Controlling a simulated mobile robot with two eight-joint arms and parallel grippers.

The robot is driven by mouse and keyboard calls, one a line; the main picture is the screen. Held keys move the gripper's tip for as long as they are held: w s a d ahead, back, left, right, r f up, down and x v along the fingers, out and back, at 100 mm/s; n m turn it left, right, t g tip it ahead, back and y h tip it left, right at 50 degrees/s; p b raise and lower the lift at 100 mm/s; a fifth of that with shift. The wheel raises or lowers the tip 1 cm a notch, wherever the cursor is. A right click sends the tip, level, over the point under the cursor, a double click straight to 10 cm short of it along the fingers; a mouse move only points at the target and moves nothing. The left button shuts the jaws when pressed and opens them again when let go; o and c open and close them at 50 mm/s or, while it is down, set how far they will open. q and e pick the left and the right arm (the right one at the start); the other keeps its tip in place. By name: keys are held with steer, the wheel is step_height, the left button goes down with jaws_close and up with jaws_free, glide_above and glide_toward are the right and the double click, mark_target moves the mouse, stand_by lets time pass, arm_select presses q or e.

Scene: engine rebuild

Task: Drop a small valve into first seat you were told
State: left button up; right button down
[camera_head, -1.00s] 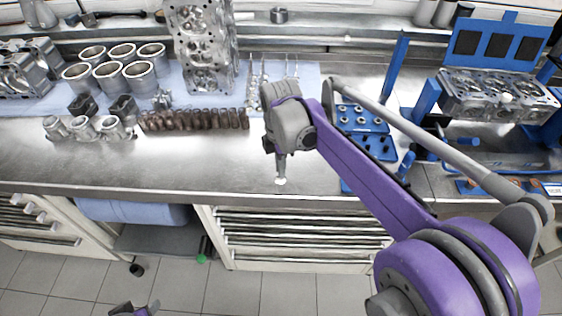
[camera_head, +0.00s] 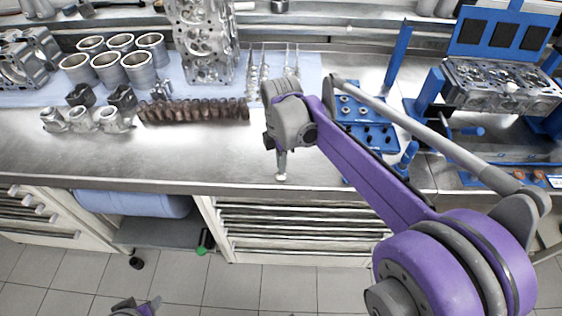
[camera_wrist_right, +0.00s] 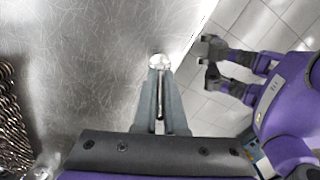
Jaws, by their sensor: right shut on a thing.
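My right gripper (camera_head: 281,158) hangs over the bench near its front edge. It is shut on a small metal valve, whose round head (camera_wrist_right: 158,62) sticks out past the fingertips in the right wrist view; the slim stem lies between the fingers. The valve's bright head (camera_head: 281,177) also shows below the gripper in the head view. The cylinder head (camera_head: 500,88) sits in a blue stand at the far right, well away from the gripper. Its valve seats cannot be made out. Part of my left gripper (camera_head: 137,308) shows at the bottom edge; its jaws are unclear.
A blue holed block (camera_head: 362,108) stands behind my right forearm. Slim upright valves (camera_head: 255,72), a row of brown springs (camera_head: 193,111), metal cylinder liners (camera_head: 110,68) and pistons (camera_head: 83,120) stand to the left. The bench's front left (camera_head: 190,160) is bare.

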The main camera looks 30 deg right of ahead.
steer(key=shift+f+b, duration=0.35)
steer(key=shift+f, duration=0.3)
steer(key=c, duration=0.9)
jaws_free()
steer(key=shift+r, duration=0.1)
step_height(320, 180, up, 11)
steer(key=shift+f+p, duration=0.1)
steer(key=shift+p, duration=0.35)
